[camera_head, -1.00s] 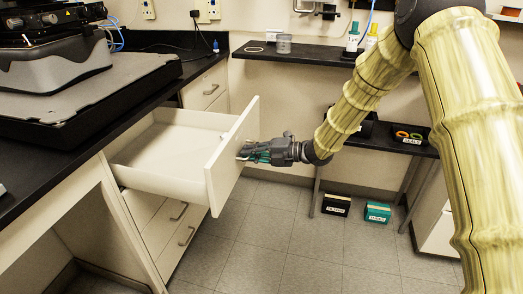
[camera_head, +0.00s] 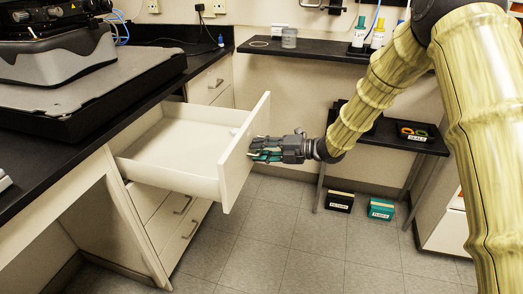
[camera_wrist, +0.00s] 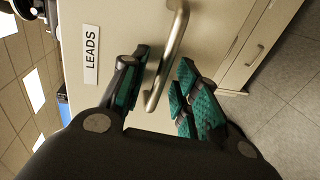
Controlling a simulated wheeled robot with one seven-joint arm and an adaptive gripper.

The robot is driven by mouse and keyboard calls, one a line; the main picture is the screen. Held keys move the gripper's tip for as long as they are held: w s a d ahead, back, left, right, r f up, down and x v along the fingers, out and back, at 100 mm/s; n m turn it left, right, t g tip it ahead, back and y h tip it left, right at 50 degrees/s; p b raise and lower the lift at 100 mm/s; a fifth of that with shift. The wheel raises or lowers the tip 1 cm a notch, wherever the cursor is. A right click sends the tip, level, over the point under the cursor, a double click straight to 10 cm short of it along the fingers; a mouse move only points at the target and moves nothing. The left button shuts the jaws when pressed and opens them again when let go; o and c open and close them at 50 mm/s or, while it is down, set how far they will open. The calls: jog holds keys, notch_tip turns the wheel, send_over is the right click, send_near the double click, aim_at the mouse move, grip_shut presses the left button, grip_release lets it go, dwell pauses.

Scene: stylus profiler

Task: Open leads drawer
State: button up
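My gripper (camera_head: 255,152) is at the outer face of the drawer front. In the wrist view its two green-padded fingers (camera_wrist: 162,92) stand on either side of the handle, with visible gaps to the bar. The gripper looks open around the handle. In the head view the handle is hidden.
Closed drawers (camera_head: 172,222) lie below the open one. A black and grey instrument base (camera_head: 95,90) stands on the counter. A black box (camera_head: 340,202) and a green box (camera_head: 381,209) are on the floor by the back wall. The tiled floor in front is clear.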

jog(key=shift+d, duration=0.1)
jog(key=v, duration=1.2)
